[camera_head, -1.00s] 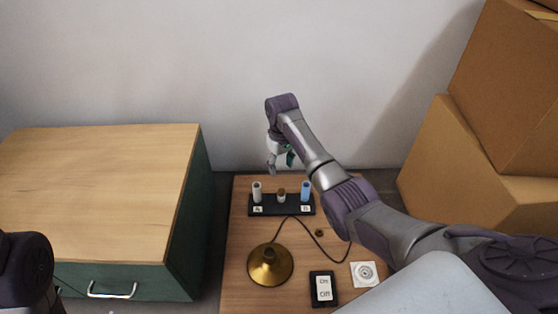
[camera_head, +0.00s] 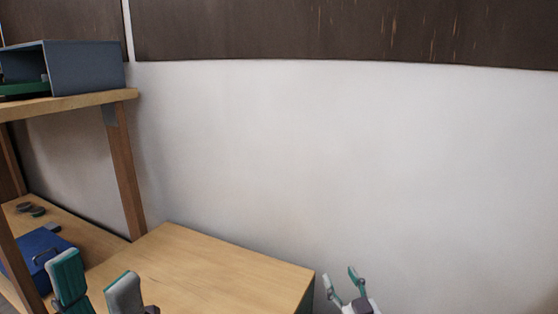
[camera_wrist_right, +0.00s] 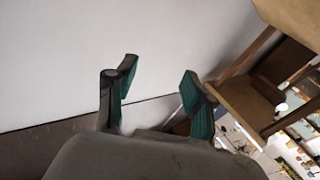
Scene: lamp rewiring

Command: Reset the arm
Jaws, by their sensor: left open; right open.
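My left gripper (camera_head: 97,292) is at the bottom left of the head view, its two teal and grey fingers spread apart with nothing between them. It shows in front of the wooden cabinet top. My right gripper (camera_head: 344,284) is at the bottom of the head view, right of the cabinet, with its fingers apart and empty. In the right wrist view its fingers (camera_wrist_right: 160,92) are wide apart, with wall and floor behind. The lamp and its small table are not in the head view now.
The wooden cabinet top (camera_head: 220,262) is bare where visible. A wooden shelf (camera_head: 122,170) stands at the left, holding a grey-blue box (camera_head: 85,68) above and a blue case (camera_head: 38,250) below. White wall (camera_head: 350,160) fills the middle. A wooden piece of furniture (camera_wrist_right: 245,105) stands at right in the wrist view.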

